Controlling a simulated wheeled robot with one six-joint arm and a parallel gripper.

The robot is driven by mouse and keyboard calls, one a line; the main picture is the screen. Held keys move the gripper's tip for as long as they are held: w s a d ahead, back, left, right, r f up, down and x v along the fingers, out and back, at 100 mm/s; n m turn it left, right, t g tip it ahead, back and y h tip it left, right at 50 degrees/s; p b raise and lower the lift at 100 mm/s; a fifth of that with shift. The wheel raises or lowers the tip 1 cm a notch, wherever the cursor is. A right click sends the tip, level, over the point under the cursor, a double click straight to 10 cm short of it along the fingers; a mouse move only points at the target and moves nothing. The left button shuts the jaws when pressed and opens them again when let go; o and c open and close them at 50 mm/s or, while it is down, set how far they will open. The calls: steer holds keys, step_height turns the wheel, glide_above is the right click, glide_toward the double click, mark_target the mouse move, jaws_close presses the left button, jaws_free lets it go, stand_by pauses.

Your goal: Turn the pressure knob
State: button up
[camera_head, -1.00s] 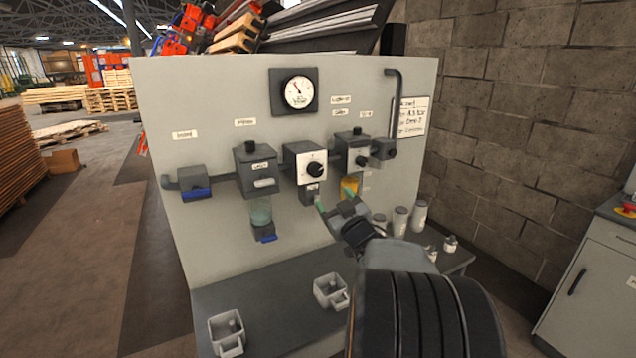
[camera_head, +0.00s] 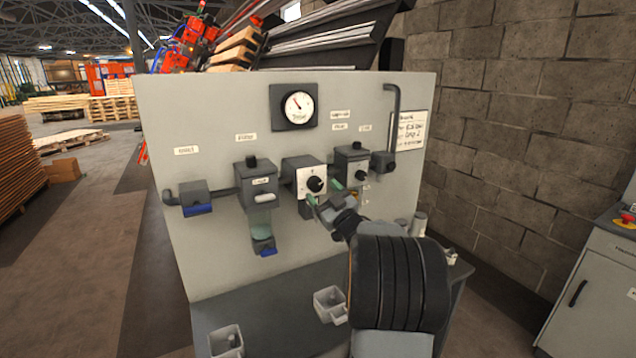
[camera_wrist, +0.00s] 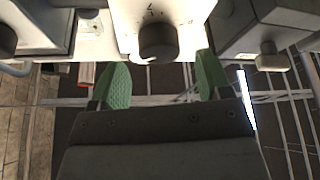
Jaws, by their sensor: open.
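The pressure knob (camera_head: 315,184) is a round black knob on a white square plate in the middle of the upright grey panel (camera_head: 215,115). In the wrist view the dark knob (camera_wrist: 158,40) stands out from its white plate, near the top centre. My gripper (camera_head: 324,193) is in front of the knob, slightly low, with green-padded fingers. In the wrist view my gripper (camera_wrist: 160,80) is open and empty, its fingers apart to the left and right of the knob. I cannot tell whether either finger touches it.
A round gauge (camera_head: 298,107) sits above the knob. A filter housing (camera_head: 258,182) with a clear bowl is to the left, and a lubricator block (camera_head: 352,163) is close on the right. A grey bench (camera_head: 285,315) with open grey cups (camera_head: 330,302) juts out below.

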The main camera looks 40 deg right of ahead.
mark_target(317, 185)
steer(key=shift+p+x, duration=0.3)
steer(key=shift+x, duration=1.2)
steer(key=c, duration=0.9)
